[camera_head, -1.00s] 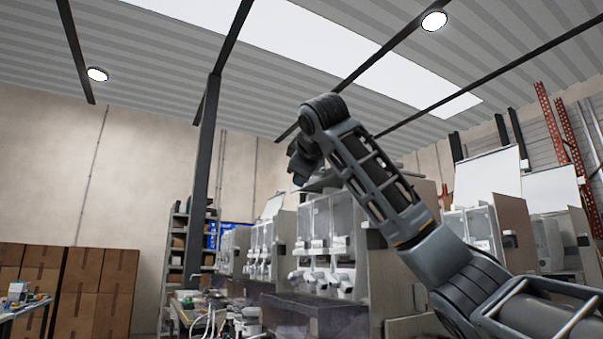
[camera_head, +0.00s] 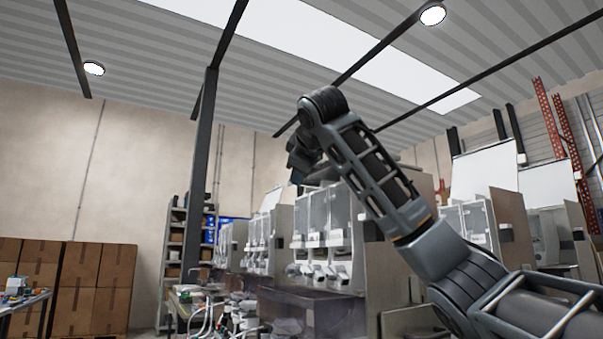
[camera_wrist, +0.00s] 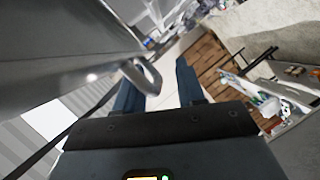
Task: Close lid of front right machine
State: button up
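The nearest dispenser machine (camera_head: 325,220) stands right of centre in the head view, with clear hoppers and white spouts. A grey slab (camera_head: 322,173) shows at its top, partly hidden by my arm; I cannot tell whether it is the lid. My gripper (camera_head: 298,172) is raised at this machine's top, its fingers hard to make out there. In the wrist view my gripper (camera_wrist: 158,88) is open, its two blue fingers apart with no object clearly between them. A large grey surface (camera_wrist: 60,45) fills the upper left. A curved metal handle (camera_wrist: 145,76) lies close to the left finger; contact is unclear.
Machines with raised white lids (camera_head: 487,172) stand at the right. More dispensers (camera_head: 258,245) line up behind on the left. A dark post (camera_head: 203,150) and shelf (camera_head: 173,245) stand farther back. Cardboard boxes (camera_head: 95,285) and a cluttered table (camera_head: 22,305) are at far left.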

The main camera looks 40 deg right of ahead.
jog(key=b+v, duration=0.1)
jog(key=v, duration=0.6)
dwell(0.5)
